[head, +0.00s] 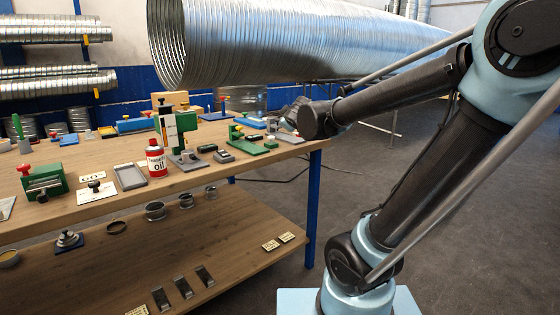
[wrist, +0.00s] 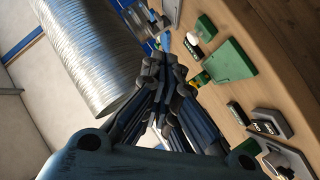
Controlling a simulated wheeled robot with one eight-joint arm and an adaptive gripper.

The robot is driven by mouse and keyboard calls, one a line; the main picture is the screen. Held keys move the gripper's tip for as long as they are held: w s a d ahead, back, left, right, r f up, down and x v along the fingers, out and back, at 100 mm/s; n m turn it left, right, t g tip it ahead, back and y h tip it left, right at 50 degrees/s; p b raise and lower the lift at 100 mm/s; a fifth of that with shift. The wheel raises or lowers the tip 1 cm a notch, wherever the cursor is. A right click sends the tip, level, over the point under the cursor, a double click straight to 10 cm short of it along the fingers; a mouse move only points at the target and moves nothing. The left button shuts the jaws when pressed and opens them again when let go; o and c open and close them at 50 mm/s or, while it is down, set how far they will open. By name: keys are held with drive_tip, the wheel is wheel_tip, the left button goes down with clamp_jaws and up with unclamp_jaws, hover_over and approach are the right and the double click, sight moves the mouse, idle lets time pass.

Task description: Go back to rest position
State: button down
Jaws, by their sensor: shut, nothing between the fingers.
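My gripper (wrist: 165,75) shows in the wrist view with its dark fingers drawn together at the tips and nothing held between them. In the head view my arm reaches from the right toward the right end of the wooden workbench (head: 130,192). The gripper (head: 292,112) is small there and partly hidden behind my wrist. It is over or near the bench's right end, and I cannot tell its exact height above the top.
A large spiral duct (head: 270,45) hangs above and behind the bench, close to my arm; it also fills the upper left of the wrist view (wrist: 95,60). The floor (head: 460,230) right of the bench is clear.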

drive_tip(key=s+d+f+m+g+h, duration=0.2)
drive_tip(key=s+d+f, duration=0.2)
drive_tip(key=d+f, duration=0.15)
drive_tip(key=s+d+f+m+g+h, duration=0.1)
drive_tip(key=s+d+f+m+g, duration=0.1)
drive_tip(key=s+d+f+m, duration=0.3)
drive_tip(key=s+d+f+m+g, duration=0.1)
drive_tip(key=s+d+f+g, duration=0.2)
drive_tip(key=s+f, duration=0.4)
drive_tip(key=s+d+f+m+g+y, duration=0.1)
drive_tip(key=s+f+g, duration=0.4)
drive_tip(key=s, duration=1.1)
wheel_tip(320, 180, down, 3)
drive_tip(key=shift+d+f+m, duration=0.1)
drive_tip(key=shift+d+m, duration=0.7)
drive_tip(key=shift+d, duration=0.1)
